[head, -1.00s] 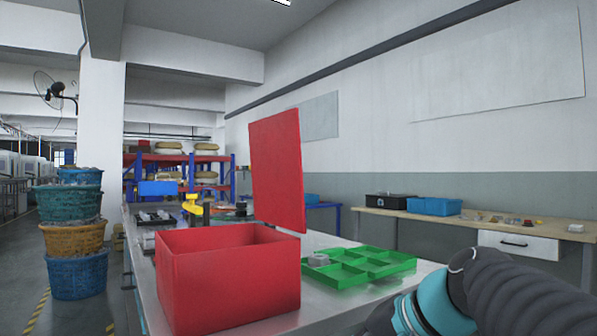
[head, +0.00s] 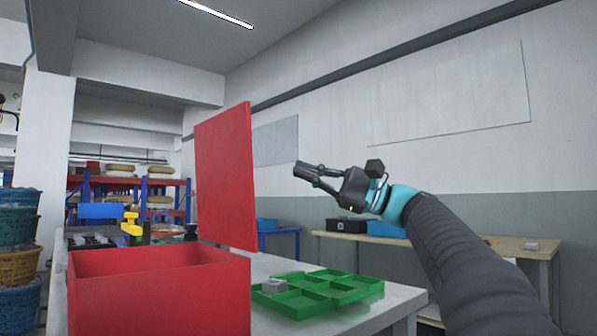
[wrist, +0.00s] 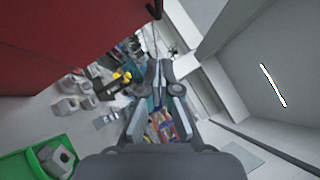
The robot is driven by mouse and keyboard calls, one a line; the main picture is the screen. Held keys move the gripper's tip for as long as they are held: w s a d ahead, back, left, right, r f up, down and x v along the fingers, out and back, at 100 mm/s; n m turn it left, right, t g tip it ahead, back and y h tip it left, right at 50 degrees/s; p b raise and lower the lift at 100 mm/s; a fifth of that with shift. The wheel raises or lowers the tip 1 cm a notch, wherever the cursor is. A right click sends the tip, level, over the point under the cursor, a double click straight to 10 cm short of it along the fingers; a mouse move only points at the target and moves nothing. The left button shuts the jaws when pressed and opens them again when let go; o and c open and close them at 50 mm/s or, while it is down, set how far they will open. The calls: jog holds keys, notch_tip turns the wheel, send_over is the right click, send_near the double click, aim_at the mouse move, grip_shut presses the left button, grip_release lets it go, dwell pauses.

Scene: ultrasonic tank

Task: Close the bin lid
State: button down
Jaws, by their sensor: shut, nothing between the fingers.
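The red bin (head: 165,295) stands on the table with its red lid (head: 225,178) raised, nearly upright, at its right side. My gripper (head: 298,169) is in the air to the right of the lid, a gap away from it, at about the height of the lid's middle. Its fingers point left toward the lid. It looks shut and empty. In the wrist view a large red surface (wrist: 60,45), which looks like the lid, fills the upper left. My gripper's fingers (wrist: 158,68) show in the middle there, clear of it.
A green divided tray (head: 330,290) with a grey part (head: 273,286) lies right of the bin. The tray also shows in the wrist view (wrist: 15,165). Yellow and blue items (head: 130,225) stand behind the bin. The air between lid and gripper is clear.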

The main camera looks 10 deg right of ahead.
jog(key=s+x, duration=0.2)
jog(key=x, duration=0.8)
jog(key=shift+s+a+r+p, duration=0.25)
jog(key=shift+a+r+p, duration=0.05)
jog(key=shift+a+r, duration=0.15)
